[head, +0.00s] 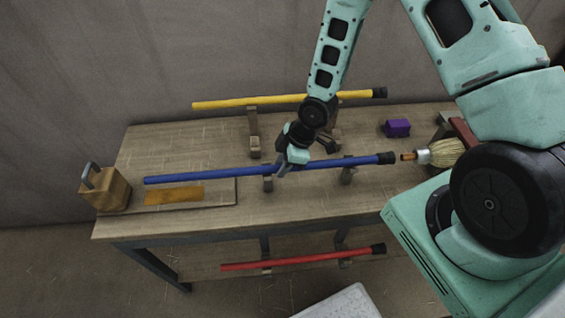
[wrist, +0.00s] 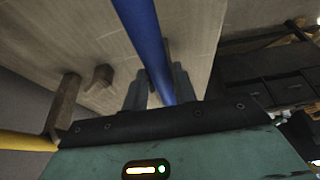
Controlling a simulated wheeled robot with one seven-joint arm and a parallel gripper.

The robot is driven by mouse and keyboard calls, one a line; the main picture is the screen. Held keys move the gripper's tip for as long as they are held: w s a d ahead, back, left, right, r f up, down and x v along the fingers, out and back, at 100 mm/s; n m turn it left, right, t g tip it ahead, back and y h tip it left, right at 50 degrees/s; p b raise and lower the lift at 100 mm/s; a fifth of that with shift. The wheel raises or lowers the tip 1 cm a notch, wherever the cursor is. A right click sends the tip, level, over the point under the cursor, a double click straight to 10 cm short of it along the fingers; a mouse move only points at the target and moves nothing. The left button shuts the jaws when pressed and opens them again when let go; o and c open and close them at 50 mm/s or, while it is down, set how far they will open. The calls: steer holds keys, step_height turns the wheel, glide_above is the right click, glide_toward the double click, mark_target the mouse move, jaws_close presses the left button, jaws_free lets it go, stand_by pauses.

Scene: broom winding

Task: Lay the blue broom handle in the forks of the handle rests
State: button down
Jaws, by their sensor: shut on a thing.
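The blue broom handle (head: 215,175) runs nearly level above the middle of the bench, its black end cap to the right. It also shows in the wrist view (wrist: 145,35), passing between the fingers. Two wooden handle rests, the left one (head: 268,184) and the right one (head: 347,178), stand under the blue handle. The handle crosses at their tops. I cannot tell whether it lies in the forks or just above them, as it hides part of them.
A yellow handle (head: 225,103) lies on rests behind, and a red handle (head: 300,259) on lower rests in front. A purple block (head: 397,128), a wooden block (head: 107,190) and an amber sheet (head: 174,195) are on the bench.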

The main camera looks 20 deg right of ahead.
stand_by(0.4)
steer(key=c, duration=1)
jaws_free()
steer(key=shift+c, duration=0.2)
steer(key=p+v, duration=0.2)
steer(key=v, duration=1.5)
steer(key=shift+d+r, duration=0.15)
steer(key=shift+r, duration=0.1)
steer(key=shift+s, duration=0.1)
steer(key=s+a+r+m+h+b, duration=0.1)
steer(key=s+a+r+m+b, duration=0.2)
steer(key=s+a, duration=0.3)
steer(key=s+a+r+m+g+h+b, duration=0.1)
steer(key=s+a+b, duration=0.4)
steer(key=s, duration=0.7)
step_height(320, 180, up, 2)
steer(key=a+m+h, duration=0.1)
steer(key=m, duration=0.1)
steer(key=shift+s+a+m+h, duration=0.2)
steer(key=shift+a+m+h, duration=0.1)
steer(key=shift+a, duration=0.1)
